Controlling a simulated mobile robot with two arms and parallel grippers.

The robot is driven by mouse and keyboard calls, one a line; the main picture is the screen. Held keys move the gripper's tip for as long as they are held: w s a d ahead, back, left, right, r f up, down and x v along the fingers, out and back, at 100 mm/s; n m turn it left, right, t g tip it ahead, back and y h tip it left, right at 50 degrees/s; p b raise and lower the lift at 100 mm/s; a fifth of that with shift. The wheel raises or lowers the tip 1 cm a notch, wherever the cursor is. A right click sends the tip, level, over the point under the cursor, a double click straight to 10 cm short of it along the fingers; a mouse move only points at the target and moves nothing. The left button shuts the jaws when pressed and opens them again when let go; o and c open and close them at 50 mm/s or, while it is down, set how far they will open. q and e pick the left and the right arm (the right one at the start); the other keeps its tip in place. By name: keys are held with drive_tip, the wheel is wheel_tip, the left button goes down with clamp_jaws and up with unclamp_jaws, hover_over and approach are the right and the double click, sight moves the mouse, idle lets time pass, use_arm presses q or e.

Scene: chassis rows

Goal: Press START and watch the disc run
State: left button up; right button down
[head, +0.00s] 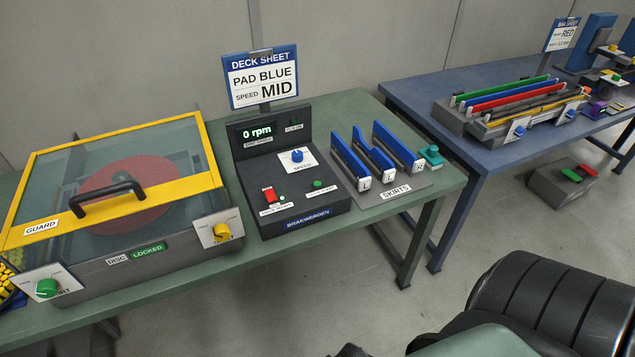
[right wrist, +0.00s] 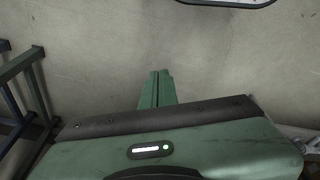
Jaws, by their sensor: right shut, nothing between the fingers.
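The dark control box (head: 290,212) stands on the green bench, its display (head: 257,133) reading 0 rpm. On its top are a green button (head: 317,184), a red switch (head: 269,195) and a blue speed knob (head: 297,156). The small labels by the button and switch are too blurred to read. The reddish disc (head: 125,190) lies under the clear, yellow-framed guard (head: 205,150), which is down; a green tag (head: 147,249) reads LOCKED. My right gripper (right wrist: 155,74) is shut and empty, pointing at plain grey surface, away from the box. My left gripper is not in view.
A sign (head: 262,78) reads PAD BLUE, speed MID. Blue skirts (head: 375,158) stand in a rack right of the box. A yellow knob (head: 222,231) and a green knob (head: 47,288) sit on the machine's front. A blue table (head: 470,90) stands to the right, beyond a floor gap.

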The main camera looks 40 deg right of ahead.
drive_tip(key=w+r+n+t, duration=0.1)
drive_tip(key=w+r, duration=0.3)
drive_tip(key=r, duration=0.4)
drive_tip(key=w+r+n+t+y, duration=0.1)
drive_tip(key=w+r, duration=0.3)
drive_tip(key=r, duration=0.3)
drive_tip(key=w+r+n+t, duration=0.15)
drive_tip(key=w+r, duration=0.25)
drive_tip(key=r, duration=0.4)
drive_tip(key=w+d+r+n, duration=0.1)
drive_tip(key=w+d+r, duration=0.1)
drive_tip(key=w+d, duration=0.3)
drive_tip(key=w+d+r+n+t, duration=0.1)
drive_tip(key=w+d+r, duration=0.2)
drive_tip(key=w, duration=0.6)
drive_tip(key=w+d+r+n+t, duration=0.1)
drive_tip(key=w+d+r, duration=0.1)
drive_tip(key=w+d, duration=0.5)
drive_tip(key=shift+d+r+n+p, duration=0.25)
drive_tip(key=shift+d+r+p, duration=0.15)
drive_tip(key=shift+d, duration=0.15)
drive_tip(key=w+d+r, duration=0.2)
drive_tip(key=d+r, duration=0.1)
drive_tip(key=d, duration=0.2)
drive_tip(key=w+d+r+t+h, duration=0.1)
drive_tip(key=w+d+r, duration=0.1)
drive_tip(key=d+r, duration=0.2)
drive_tip(key=shift+w+d+h, duration=0.3)
drive_tip(key=shift+d, duration=0.15)
drive_tip(key=shift+f, duration=0.1)
